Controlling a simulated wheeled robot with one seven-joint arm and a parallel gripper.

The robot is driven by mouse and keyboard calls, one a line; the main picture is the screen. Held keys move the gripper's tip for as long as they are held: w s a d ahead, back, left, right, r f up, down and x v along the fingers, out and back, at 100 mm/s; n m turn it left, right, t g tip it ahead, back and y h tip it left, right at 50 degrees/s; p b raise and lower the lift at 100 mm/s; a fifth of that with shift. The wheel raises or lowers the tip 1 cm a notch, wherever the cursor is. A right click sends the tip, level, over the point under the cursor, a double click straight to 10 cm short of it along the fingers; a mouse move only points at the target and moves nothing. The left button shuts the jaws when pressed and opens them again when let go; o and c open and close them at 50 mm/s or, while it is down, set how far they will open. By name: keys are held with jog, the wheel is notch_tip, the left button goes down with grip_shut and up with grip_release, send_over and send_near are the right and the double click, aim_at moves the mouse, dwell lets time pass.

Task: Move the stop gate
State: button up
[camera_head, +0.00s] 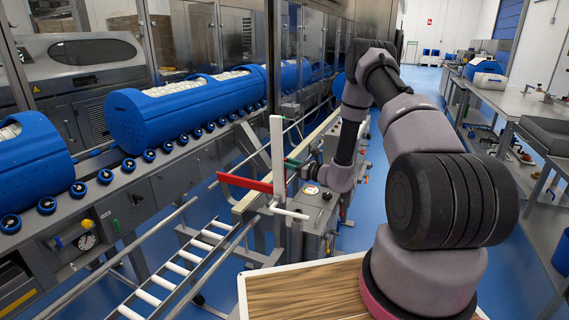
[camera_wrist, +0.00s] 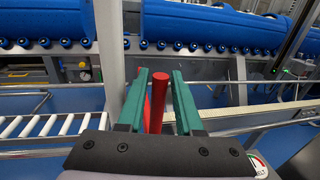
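The stop gate shows in the head view as a red bar (camera_head: 245,183) beside an upright white post (camera_head: 277,145), near the end of the roller track. In the wrist view a red bar (camera_wrist: 158,98) stands between my two green fingers. My gripper (camera_head: 291,166) is at the right of the post in the head view, with its green fingers partly hidden by the post and arm. In the wrist view my gripper (camera_wrist: 160,88) is open, with gaps between the fingers and the red bar. I cannot tell whether either finger touches it.
Blue tubs (camera_head: 185,108) lie on a conveyor with blue wheels at the left. A sloping track of white rollers (camera_head: 175,268) runs below the gate. A grey box with a gauge (camera_head: 311,190) stands by my gripper. A bench (camera_head: 510,100) is at the right; blue floor lies between.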

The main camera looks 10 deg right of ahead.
jog(key=shift+c, duration=0.2)
grip_shut()
dwell(1.1)
